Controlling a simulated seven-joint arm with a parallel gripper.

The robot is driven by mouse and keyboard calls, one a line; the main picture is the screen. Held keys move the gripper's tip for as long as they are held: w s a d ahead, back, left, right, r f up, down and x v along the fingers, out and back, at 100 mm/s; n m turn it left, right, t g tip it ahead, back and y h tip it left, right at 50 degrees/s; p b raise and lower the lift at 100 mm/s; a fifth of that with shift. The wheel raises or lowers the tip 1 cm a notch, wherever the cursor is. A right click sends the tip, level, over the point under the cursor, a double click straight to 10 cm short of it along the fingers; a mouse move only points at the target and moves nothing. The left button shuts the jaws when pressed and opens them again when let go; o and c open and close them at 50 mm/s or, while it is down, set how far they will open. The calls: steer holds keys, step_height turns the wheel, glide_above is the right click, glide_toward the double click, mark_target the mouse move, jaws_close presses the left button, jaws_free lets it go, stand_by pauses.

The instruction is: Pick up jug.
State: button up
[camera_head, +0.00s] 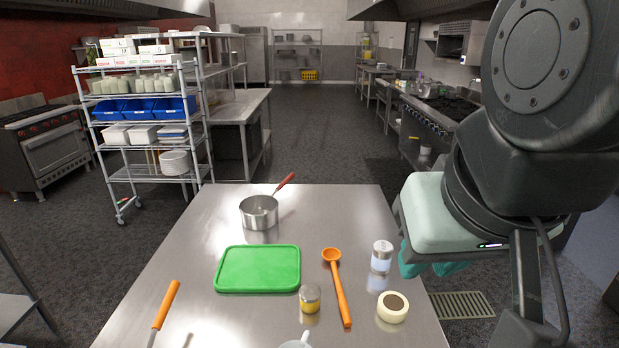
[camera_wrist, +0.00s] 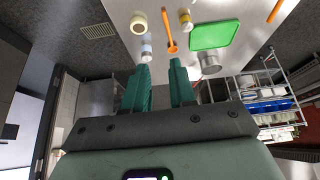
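A white rounded object (camera_head: 295,344), possibly the jug, is cut off by the bottom edge of the head view. Only its upper part shows, so I cannot tell its full shape. No other thing in view looks plainly like a jug. My gripper (camera_wrist: 160,70) is open and empty in the wrist view, its two teal fingers apart. In the head view its teal fingers (camera_head: 432,266) show partly, at the table's right side, to the right of the shaker and well away from the white object.
The steel table (camera_head: 205,225) carries a saucepan (camera_head: 259,213), green board (camera_head: 258,270), orange spoon (camera_head: 338,285), yellow-banded jar (camera_head: 309,298), shaker (camera_head: 381,256), round cream item (camera_head: 392,307) and orange-handled utensil (camera_head: 166,305). A wire rack (camera_head: 150,130) stands behind left. The table's left part is mostly clear.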

steer(key=w+a+f+m+g+y, duration=0.3)
steer(key=w+f+m+g+y, duration=0.4)
steer(key=w+f, duration=0.7)
steer(key=w+f+m+t+y, duration=0.1)
steer(key=f+m+y, duration=0.2)
steer(key=f, duration=0.5)
steer(key=w+f+m+t+y, duration=0.1)
steer(key=f+m+y, duration=0.3)
steer(key=f, duration=0.5)
steer(key=w+f+m+t+y, duration=0.1)
steer(key=f+m+y, duration=0.2)
steer(key=f, duration=0.6)
steer(key=shift+m+y, duration=0.4)
steer(key=shift+m, duration=0.8)
steer(key=shift+a+f+t, duration=0.2)
steer(key=shift+a+t, duration=0.1)
steer(key=shift+a, duration=0.1)
steer(key=a, duration=0.4)
steer(key=shift+w+a, duration=0.25)
steer(key=shift+a, duration=0.1)
steer(key=shift+w+a+r, duration=0.1)
steer(key=shift+w+a, duration=0.05)
steer(key=shift+a, duration=0.75)
steer(key=shift+w+a+r, duration=0.1)
steer(key=shift+w+a, duration=0.05)
steer(key=shift+a, duration=0.7)
steer(key=shift+w+a+r, duration=0.1)
steer(key=shift+w+a, duration=0.05)
steer(key=shift+a, duration=0.75)
jaws_close()
